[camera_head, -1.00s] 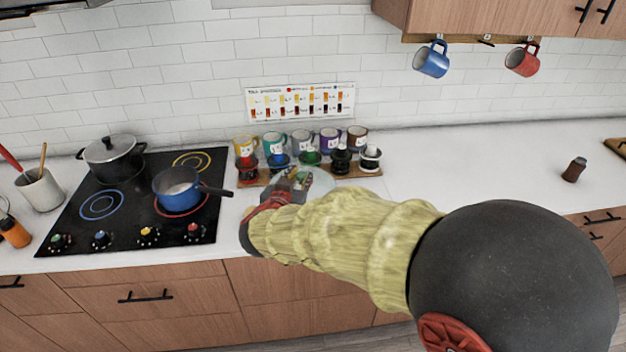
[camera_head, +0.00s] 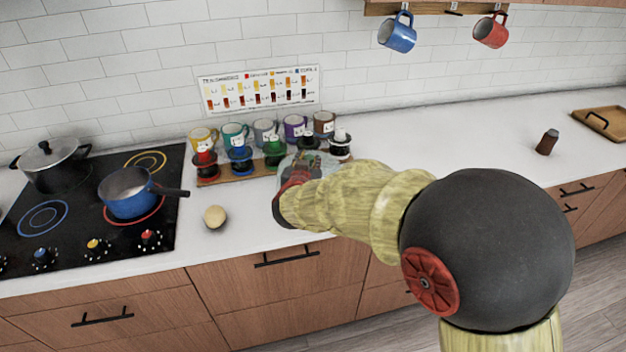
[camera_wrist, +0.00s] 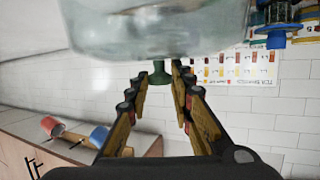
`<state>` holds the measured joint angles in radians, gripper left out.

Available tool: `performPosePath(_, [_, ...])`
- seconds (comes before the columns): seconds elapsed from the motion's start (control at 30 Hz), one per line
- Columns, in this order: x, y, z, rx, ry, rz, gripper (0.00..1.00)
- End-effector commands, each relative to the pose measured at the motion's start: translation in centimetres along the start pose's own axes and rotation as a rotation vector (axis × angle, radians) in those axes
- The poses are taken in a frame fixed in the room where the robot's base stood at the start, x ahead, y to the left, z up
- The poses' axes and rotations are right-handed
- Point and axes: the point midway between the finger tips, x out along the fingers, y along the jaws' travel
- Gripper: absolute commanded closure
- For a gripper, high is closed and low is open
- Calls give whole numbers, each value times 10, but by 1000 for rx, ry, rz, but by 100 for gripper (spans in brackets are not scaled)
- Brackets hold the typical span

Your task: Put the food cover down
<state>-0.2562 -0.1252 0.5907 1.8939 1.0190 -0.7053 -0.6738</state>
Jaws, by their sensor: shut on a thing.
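The food cover is a clear glass dome (camera_wrist: 155,25) with a green knob (camera_wrist: 160,75). My gripper (camera_wrist: 160,70) is shut on that knob in the wrist view, which is turned upside down, so the dome hangs below the fingers. In the head view the glass food cover (camera_head: 322,158) shows partly beyond my gripper (camera_head: 297,176), in front of the row of mugs. My arm hides its near side and lower rim, so I cannot tell if it touches the counter. A round beige item (camera_head: 214,217) lies uncovered on the counter, left of my gripper.
A wooden rack (camera_head: 212,181) with several mugs and coloured pieces stands behind the cover. The black stove (camera_head: 75,240) with a blue pan (camera_head: 130,196) is left. A brown jar (camera_head: 547,141) and a tray (camera_head: 603,123) are right. The white counter (camera_head: 440,130) between is mostly clear.

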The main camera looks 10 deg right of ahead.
Motion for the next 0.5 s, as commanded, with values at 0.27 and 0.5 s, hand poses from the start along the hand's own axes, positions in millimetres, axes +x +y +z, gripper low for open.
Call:
performPosePath(0.27, [14, 10, 12, 1, 3, 1, 100])
performPosePath(0.5, [26, 13, 42, -1, 1, 0, 100])
